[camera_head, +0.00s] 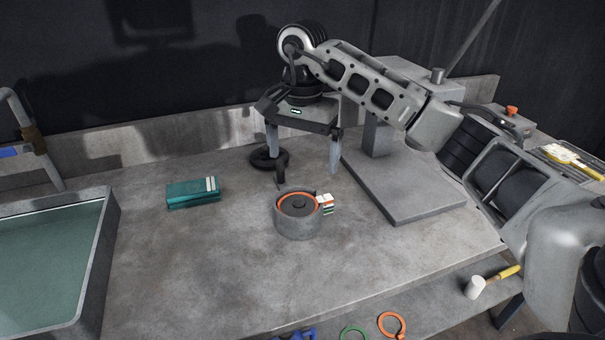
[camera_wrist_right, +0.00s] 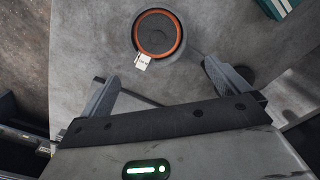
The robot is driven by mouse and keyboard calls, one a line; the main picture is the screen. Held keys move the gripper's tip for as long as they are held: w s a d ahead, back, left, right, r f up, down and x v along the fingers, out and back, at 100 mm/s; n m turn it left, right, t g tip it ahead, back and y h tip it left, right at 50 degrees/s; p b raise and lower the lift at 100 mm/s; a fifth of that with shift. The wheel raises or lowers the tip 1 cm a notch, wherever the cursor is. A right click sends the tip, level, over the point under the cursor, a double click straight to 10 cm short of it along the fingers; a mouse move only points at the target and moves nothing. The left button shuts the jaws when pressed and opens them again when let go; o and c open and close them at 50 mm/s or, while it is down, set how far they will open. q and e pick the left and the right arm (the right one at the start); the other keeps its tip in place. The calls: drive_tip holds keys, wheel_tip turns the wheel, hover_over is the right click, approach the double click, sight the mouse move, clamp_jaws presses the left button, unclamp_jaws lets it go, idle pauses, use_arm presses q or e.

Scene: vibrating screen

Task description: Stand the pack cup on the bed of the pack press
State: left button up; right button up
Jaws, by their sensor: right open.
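The pack cup (camera_head: 298,224) is a grey round cup with an orange ring and dark disc inside its top, and a small white tag at its rim. It stands upright on the bench and also shows in the right wrist view (camera_wrist_right: 158,36). My right gripper (camera_head: 304,160) is open and empty, pointing down behind and above the cup; in the wrist view its fingers (camera_wrist_right: 160,80) are short of the cup. The pack press (camera_head: 379,138) stands right of the cup, its flat bed (camera_head: 413,200) bare where visible. My right arm hides the upper press. My left gripper is not seen.
A teal box (camera_head: 193,192) lies left of the cup. A grey-walled tray (camera_head: 100,250) fills the left side. A mallet (camera_head: 476,287) and an orange ring (camera_head: 392,322) are below the front edge. The bench before the cup is clear.

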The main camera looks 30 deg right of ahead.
wheel_tip(320, 180, up, 3)
drive_tip(key=m+p, duration=0.1)
drive_tip(key=m, duration=3.5)
hover_over(302, 198)
drive_tip(key=f, duration=0.9)
drive_tip(key=shift+s, duration=0.2)
wheel_tip(302, 198, down, 4)
drive_tip(key=shift+r, duration=0.1)
drive_tip(key=shift+f, duration=0.45)
drive_tip(key=shift+w+f, duration=0.1)
drive_tip(key=shift+f, duration=0.15)
drive_tip(key=shift+c, duration=1.2)
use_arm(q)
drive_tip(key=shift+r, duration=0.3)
use_arm(e)
drive_tip(key=shift+r, duration=0.1)
drive_tip(key=c, duration=0.7)
